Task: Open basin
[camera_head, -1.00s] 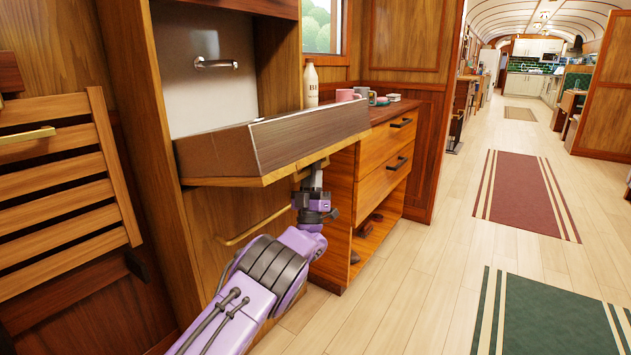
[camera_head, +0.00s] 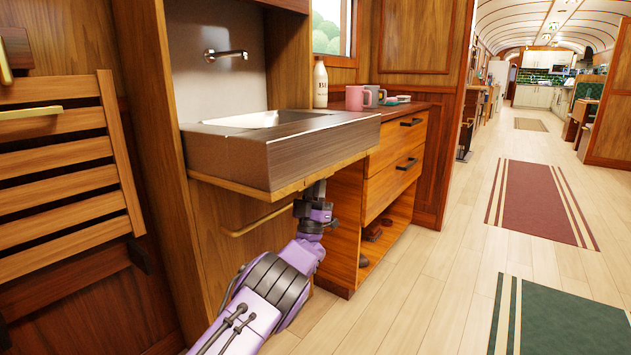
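The basin (camera_head: 283,155), a dark metal trough with a wooden underside, sticks out from the wooden cabinet under a wall tap (camera_head: 226,54). It looks about level, and part of its pale inside shows over the front rim. My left gripper (camera_head: 317,190) is under the front right part of the basin, against or very close to its underside. Its fingertips are hidden by the basin edge, so whether it is open or shut does not show. My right gripper is out of view.
A wooden counter with drawers (camera_head: 397,150) stands right of the basin, carrying a white bottle (camera_head: 320,84), a pink mug (camera_head: 357,98) and a grey mug (camera_head: 375,96). A slatted wooden panel (camera_head: 60,170) is at left. The floor (camera_head: 420,270) at right is open, with rugs.

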